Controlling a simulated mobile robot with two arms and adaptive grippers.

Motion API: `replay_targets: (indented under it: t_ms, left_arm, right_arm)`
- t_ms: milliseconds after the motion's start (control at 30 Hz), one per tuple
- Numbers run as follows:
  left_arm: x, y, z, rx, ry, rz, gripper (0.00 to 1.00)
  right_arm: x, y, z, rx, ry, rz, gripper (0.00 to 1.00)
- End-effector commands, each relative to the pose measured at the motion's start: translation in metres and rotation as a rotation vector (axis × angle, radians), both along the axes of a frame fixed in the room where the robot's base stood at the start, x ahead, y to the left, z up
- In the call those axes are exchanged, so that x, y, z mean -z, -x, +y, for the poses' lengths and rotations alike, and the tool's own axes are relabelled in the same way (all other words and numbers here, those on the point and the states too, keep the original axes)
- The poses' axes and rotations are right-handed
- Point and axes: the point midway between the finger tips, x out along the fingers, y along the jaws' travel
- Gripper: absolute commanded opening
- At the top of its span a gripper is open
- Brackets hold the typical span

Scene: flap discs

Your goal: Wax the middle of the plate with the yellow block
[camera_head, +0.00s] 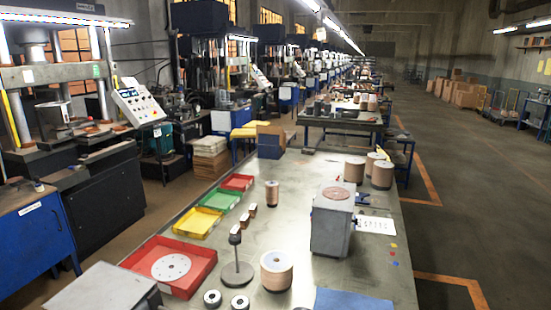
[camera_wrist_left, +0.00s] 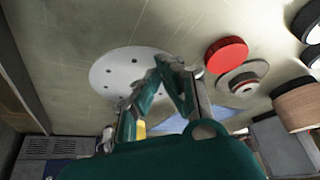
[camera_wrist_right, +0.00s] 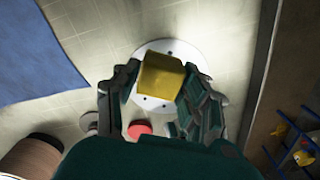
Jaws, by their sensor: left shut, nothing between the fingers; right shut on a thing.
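The plate is a white round disc with small holes, lying flat on the pale surface in the left wrist view (camera_wrist_left: 112,74) and the right wrist view (camera_wrist_right: 193,55). The yellow block (camera_wrist_right: 161,74) is held between the fingers of my right gripper (camera_wrist_right: 161,80), in front of the plate's middle; whether it touches the plate cannot be told. My left gripper (camera_wrist_left: 166,62) is shut and empty, its tips overlapping the plate's edge in the picture. Neither gripper shows in the head view. A white holed disc (camera_head: 171,267) lies in the red tray there.
A red round lid (camera_wrist_left: 226,54) and a grey disc (camera_wrist_left: 246,84) lie beside the plate. A blue mat (camera_wrist_right: 38,52) is at upper left in the right wrist view. In the head view, a spindle stand (camera_head: 237,272), wound roll (camera_head: 277,270) and grey box (camera_head: 332,225) crowd the bench.

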Motion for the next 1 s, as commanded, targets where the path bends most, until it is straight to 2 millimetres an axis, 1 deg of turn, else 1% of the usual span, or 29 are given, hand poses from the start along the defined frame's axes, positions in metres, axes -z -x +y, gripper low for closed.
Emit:
replay_targets:
  t_ms: [267,1000]
  left_arm:
    - [0.002,0.000,0.000,0.000,0.000,0.000,0.00]
    - [0.017,0.000,0.000,-0.001,0.000,0.000,0.00]
  right_arm:
    - [0.000,0.000,0.000,0.000,0.000,0.000,0.17]
    - [0.000,0.000,0.000,0.000,0.000,0.000,0.17]
